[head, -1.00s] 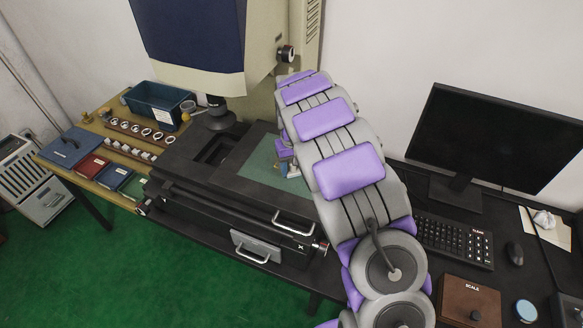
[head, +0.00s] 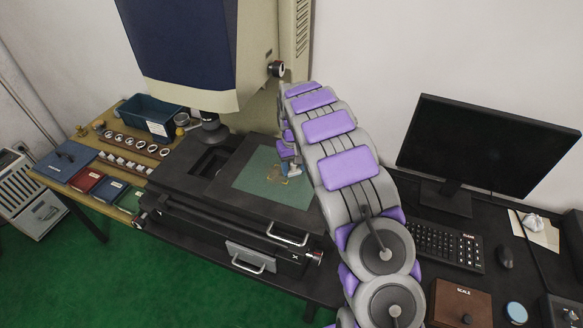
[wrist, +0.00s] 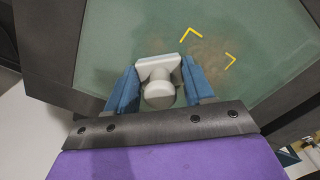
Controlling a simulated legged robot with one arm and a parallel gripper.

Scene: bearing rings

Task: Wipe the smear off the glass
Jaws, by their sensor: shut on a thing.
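The glass (head: 255,183) is a pale green pane set in the dark stage of the machine; it also fills the upper part of the wrist view (wrist: 110,30). A brownish smear (wrist: 208,52) shows on it between yellow corner marks; it appears as a tan patch in the head view (head: 279,178). My gripper (wrist: 162,80) is shut on a whitish wiper (wrist: 160,93) with a round knob and flat head, between blue fingers. The wiper's head is just beside the smear, on its left. Whether it touches the glass I cannot tell.
The machine's dark blue and cream head (head: 190,50) overhangs the stage. A side table at left holds a blue bin (head: 150,115), rings and small boxes. A monitor (head: 485,150), keyboard (head: 445,245) and brown scale box (head: 460,303) stand at right.

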